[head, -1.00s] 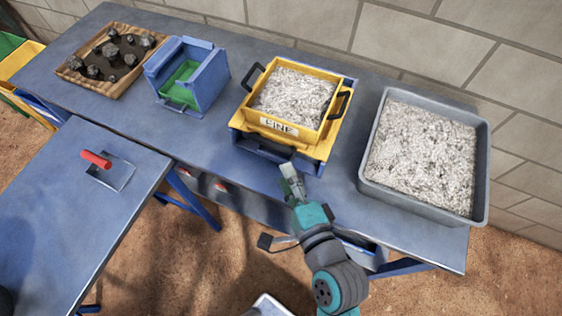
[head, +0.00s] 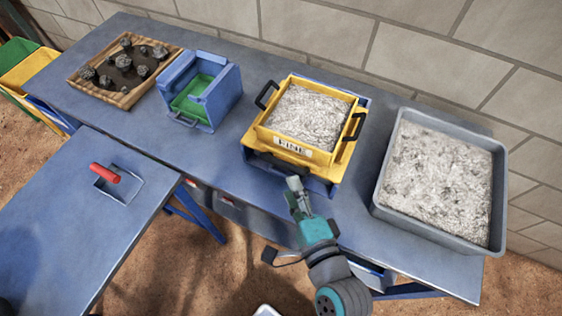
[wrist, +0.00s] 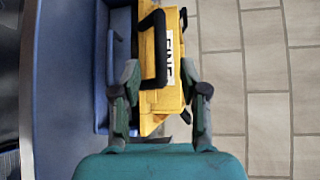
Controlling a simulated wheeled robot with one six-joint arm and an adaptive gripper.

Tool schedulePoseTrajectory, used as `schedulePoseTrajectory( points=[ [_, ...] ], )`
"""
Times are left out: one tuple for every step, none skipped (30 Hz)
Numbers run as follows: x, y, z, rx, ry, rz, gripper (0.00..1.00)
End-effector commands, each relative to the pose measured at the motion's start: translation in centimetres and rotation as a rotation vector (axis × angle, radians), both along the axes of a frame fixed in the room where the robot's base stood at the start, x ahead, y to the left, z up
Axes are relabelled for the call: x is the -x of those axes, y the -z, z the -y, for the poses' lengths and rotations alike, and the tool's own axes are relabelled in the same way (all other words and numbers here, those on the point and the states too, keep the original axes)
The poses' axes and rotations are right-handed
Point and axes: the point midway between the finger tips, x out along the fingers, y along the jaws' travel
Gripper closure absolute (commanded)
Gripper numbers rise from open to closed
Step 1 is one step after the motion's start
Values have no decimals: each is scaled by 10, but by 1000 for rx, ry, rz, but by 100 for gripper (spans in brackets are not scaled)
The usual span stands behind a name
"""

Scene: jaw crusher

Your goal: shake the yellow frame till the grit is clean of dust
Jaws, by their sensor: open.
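The yellow frame (head: 293,147), labelled FINE, sits on a blue stand (head: 318,184) on the long blue bench. It is filled with pale, whitish grit (head: 309,117) and has black handles at its sides. My gripper (head: 293,186) is in front of the frame's near side in the head view. In the wrist view my gripper (wrist: 163,82) is open, with its two fingers apart. The frame's label and a black handle (wrist: 153,48) show beyond and between the fingers. I cannot tell whether a finger touches the frame. The grit is not visible in the wrist view.
A grey tray (head: 381,202) of pale grit stands to the right. A blue box (head: 226,96) with a green inside and a wooden tray (head: 113,99) of dark rocks stand to the left. A red-handled scoop (head: 105,173) lies on the nearer table. A block wall runs behind.

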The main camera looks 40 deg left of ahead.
Motion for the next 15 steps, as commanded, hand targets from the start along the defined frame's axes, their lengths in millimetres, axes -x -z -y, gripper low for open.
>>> schedulePoseTrajectory(
  points=[
    [-4,0,-9,-1,-4,3,57],
    [-7,1,-13,0,-3,2,57],
    [-11,2,-19,-2,-4,2,57],
    [-13,3,-24,-1,-3,1,57],
    [-16,3,-29,0,-3,3,57],
    [-19,5,-35,-1,-4,1,57],
    [-22,6,-39,-1,-3,1,57],
    [-25,6,-43,-1,-2,3,57],
    [-28,7,-48,-1,-2,1,57],
    [-30,8,-52,-2,-3,2,57],
    [-32,8,-55,-2,-2,2,57],
    [-35,9,-59,-1,-2,1,57],
    [-36,10,-61,0,-1,1,57],
    [-38,10,-64,-1,-1,1,57],
    [-39,10,-66,-1,-1,1,57]
  ],
)
